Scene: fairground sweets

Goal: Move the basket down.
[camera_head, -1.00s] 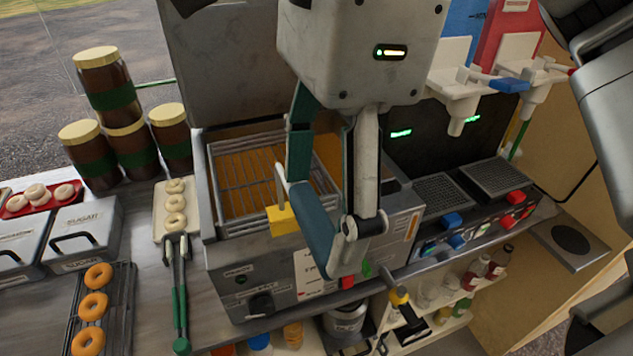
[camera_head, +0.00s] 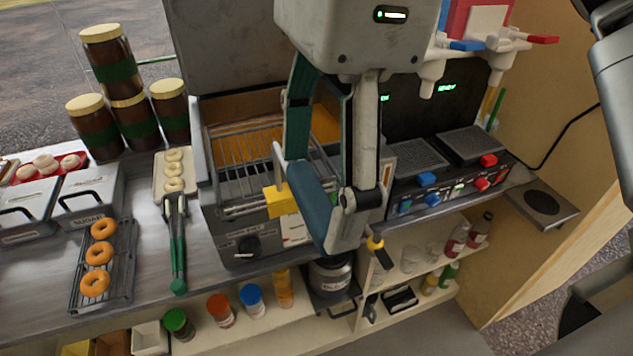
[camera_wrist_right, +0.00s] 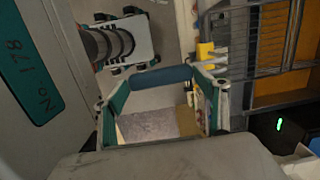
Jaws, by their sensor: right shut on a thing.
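The wire basket (camera_head: 245,180) sits at the fryer's open well, its front bars close to the front rim. Brown-orange oil (camera_head: 322,125) shows behind it. A yellow block (camera_head: 281,201) and a blue grip (camera_head: 315,200) stand out at the basket's front. My right gripper (camera_head: 328,208) is shut on the blue grip, which spans between its two fingers. In the right wrist view the blue grip (camera_wrist_right: 160,77) lies across my fingers, with the yellow block (camera_wrist_right: 205,50) and basket wires (camera_wrist_right: 245,45) beyond. My gripper hides part of the basket. My left gripper is not in view.
The fryer (camera_head: 225,240) stands on the counter. Stacked brown jars (camera_head: 125,110), tongs (camera_head: 176,245) and a doughnut rack (camera_head: 125,265) are to its left. A drink machine (camera_head: 430,200) stands close on its right. Shelves with bottles are below.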

